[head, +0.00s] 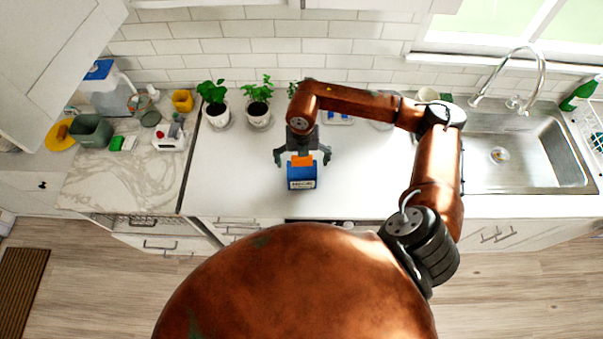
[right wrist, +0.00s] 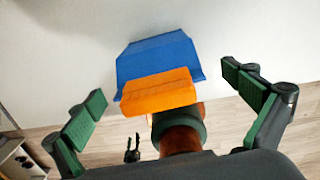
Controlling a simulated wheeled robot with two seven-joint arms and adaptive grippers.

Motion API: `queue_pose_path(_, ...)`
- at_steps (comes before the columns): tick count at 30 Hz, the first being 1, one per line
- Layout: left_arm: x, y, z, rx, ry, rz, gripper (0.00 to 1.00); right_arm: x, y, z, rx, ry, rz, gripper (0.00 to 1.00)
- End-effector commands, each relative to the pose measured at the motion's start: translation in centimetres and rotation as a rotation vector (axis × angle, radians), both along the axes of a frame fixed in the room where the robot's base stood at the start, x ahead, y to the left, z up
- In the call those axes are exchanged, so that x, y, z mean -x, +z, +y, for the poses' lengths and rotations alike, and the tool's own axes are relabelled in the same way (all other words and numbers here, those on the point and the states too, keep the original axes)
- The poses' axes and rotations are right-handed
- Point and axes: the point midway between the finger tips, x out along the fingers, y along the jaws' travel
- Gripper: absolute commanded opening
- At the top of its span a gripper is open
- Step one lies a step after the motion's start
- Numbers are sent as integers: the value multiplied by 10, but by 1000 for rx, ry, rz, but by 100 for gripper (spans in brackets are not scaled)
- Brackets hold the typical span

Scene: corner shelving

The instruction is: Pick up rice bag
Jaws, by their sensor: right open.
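The rice bag (head: 302,183) is a small blue pack with an orange top, standing on the white counter near its front edge. My right gripper (head: 302,157) is open above and behind it, one finger to each side. In the right wrist view the bag's blue part (right wrist: 160,56) and orange top lie ahead between the spread green-padded fingers (right wrist: 165,98). Clear gaps show on both sides, so neither finger touches it. I do not see my left gripper in the head view; a small dark shape low in the wrist view is too unclear to name.
Potted plants (head: 258,113) stand behind the bag at the wall. A marble counter (head: 115,185) with a grey bin (head: 91,132) and other items is at left. A sink (head: 510,165) and a green bottle (head: 577,96) are at right. The counter beside the bag is clear.

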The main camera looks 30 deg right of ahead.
Motion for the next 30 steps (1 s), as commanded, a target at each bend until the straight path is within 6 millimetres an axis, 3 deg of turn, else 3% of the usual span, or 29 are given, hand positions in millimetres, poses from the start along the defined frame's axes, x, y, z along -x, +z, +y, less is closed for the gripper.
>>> queue_pose_path(11, 3, 20, 0, 0, 2, 3, 40, -2, -47, 0, -3, 0, 3, 100)
queue_pose_path(20, 1, 20, 0, 0, 1, 1, 40, -2, -52, -1, -2, -1, 0, 99)
queue_pose_path(30, -1, 20, 0, -1, 1, -3, 40, -2, -52, 0, -2, -1, 0, 76)
